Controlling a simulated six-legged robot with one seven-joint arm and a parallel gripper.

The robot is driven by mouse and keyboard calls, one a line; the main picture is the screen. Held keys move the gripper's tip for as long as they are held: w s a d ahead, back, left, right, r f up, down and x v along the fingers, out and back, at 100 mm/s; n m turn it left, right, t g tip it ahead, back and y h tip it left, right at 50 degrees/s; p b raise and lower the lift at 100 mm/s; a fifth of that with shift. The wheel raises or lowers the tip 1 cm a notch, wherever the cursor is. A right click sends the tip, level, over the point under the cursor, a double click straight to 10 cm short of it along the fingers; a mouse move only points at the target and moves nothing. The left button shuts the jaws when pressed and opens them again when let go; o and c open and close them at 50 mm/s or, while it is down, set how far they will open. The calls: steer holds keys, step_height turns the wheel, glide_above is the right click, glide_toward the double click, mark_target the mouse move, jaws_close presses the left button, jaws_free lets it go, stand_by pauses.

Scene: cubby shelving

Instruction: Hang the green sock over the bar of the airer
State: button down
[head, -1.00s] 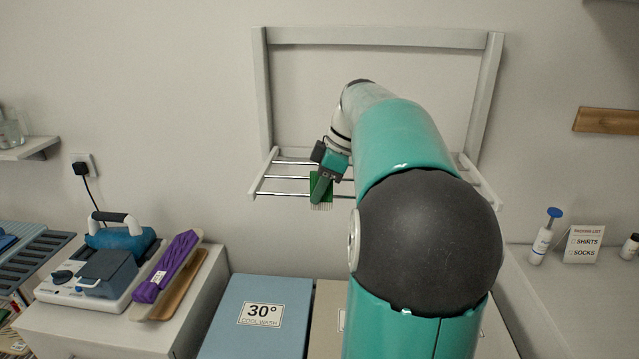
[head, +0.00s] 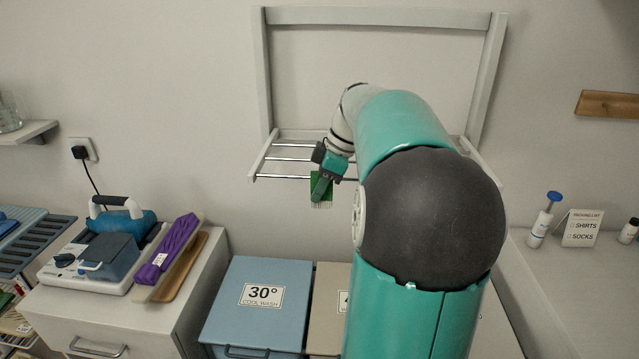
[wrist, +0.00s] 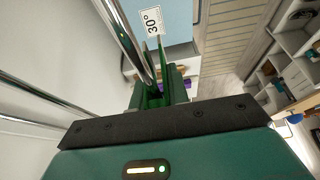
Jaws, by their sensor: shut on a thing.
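The green sock (head: 328,182) is held in my gripper (head: 321,190) at the front bar of the wall airer (head: 259,160). It hangs down with a pale fringed lower edge, and its top is near the bar's height. In the wrist view, the sock (wrist: 153,101) shows as a narrow green strip between the fingers of my gripper (wrist: 158,88), which are shut on it. A chrome bar (wrist: 128,40) runs right beside the fingers. I cannot tell whether the sock lies over the bar. My arm hides the airer's right part.
Below the airer stand a blue bin (head: 235,305) marked 30° and a beige bin (head: 325,290). A cabinet at left carries a purple folded item (head: 170,248) and a blue-grey appliance (head: 110,260). A bottle (head: 543,222) and a list card (head: 581,228) stand at right.

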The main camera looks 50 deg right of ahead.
steer(key=shift+f, duration=0.1)
steer(key=c, duration=1.3)
jaws_free()
